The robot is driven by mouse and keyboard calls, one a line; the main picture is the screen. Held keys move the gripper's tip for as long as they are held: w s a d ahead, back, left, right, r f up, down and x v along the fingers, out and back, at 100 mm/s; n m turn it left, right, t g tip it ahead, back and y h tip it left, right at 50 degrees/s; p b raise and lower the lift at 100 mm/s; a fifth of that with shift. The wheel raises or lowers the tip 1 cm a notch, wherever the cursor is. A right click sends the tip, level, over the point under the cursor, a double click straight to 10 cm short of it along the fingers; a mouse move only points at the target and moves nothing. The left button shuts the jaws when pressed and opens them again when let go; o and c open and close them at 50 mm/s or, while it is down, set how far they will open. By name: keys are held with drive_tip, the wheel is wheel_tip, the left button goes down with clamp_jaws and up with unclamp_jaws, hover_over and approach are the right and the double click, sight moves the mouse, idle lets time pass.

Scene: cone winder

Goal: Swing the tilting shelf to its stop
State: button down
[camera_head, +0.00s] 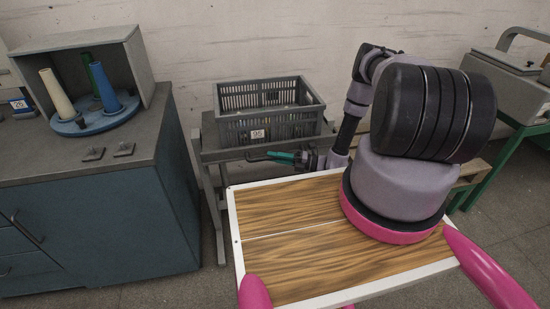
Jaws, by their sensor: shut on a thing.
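The tilting shelf (222,155) is a grey metal shelf on a stand in the middle of the head view, behind my wooden deck. A grey slatted crate (290,124) with a white label sits on it. A green handle (279,157) on a dark bar shows at the shelf's front side, below the crate. My gripper (298,158) reaches it from the right and is shut on the green handle. The fingertips are small and dark here, so the exact grip is hard to see. My arm hides the shelf's right end.
A blue-grey cabinet (100,225) stands at the left, with an open box (138,62) and several cones on a round blue plate (95,120). A grey machine on a green frame (503,160) stands at the right. A narrow strip of floor shows between cabinet and stand.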

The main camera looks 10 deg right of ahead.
drive_tip(key=shift+f, duration=0.1)
wheel_tip(320, 180, down, 11)
drive_tip(key=shift+r, duration=0.2)
drive_tip(key=c, duration=0.8)
unclamp_jaws()
drive_tip(key=shift+w+f, duration=0.1)
drive_tip(key=shift+f, duration=0.05)
drive_tip(key=shift+o, duration=0.2)
drive_tip(key=shift+d, duration=0.1)
